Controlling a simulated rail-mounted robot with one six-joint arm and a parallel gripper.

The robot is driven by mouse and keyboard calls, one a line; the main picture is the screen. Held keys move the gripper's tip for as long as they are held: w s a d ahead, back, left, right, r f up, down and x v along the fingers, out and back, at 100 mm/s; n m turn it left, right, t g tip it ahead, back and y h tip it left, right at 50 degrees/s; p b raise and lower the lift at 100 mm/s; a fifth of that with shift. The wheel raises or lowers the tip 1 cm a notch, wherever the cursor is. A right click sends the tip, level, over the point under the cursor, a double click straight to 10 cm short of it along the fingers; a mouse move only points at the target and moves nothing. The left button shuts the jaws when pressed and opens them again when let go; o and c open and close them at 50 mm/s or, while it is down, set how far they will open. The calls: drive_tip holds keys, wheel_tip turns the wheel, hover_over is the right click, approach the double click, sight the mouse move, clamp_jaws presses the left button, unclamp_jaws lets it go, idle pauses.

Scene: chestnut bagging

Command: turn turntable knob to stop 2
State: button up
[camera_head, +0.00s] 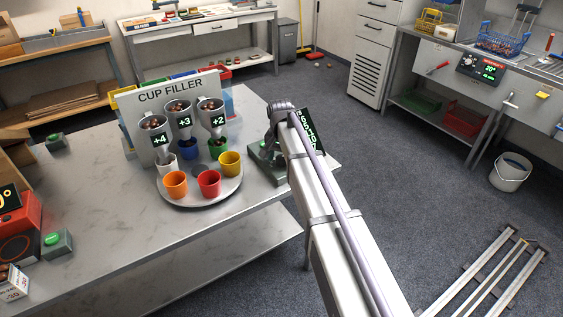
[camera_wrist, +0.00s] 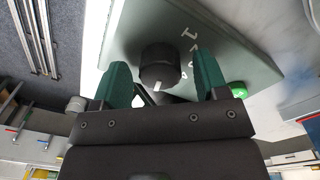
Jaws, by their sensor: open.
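In the wrist view, a dark round knob (camera_wrist: 159,62) with a white pointer mark stands on a grey-green panel (camera_wrist: 135,28). The mark points toward the bottom of the picture. White numerals run along the knob's right side; the 1 is readable, others are partly covered by a finger. My gripper (camera_wrist: 160,72) is open, its two green fingers either side of the knob, with gaps showing. In the head view, the turntable (camera_head: 200,200) carries orange, red, yellow, green, blue and white cups under the cup filler (camera_head: 178,85). My arm hides the knob there.
The knob's box (camera_head: 262,170) stands right of the turntable at the table's edge. A green button (camera_wrist: 239,90) sits right of the knob. A dark display (camera_head: 309,132) is partly behind my arm. Floor to the right is mostly clear, with a white bucket (camera_head: 510,172).

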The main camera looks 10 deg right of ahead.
drive_tip(key=shift+c, duration=0.3)
drive_tip(key=c, duration=0.9)
drive_tip(key=shift+o, duration=0.2)
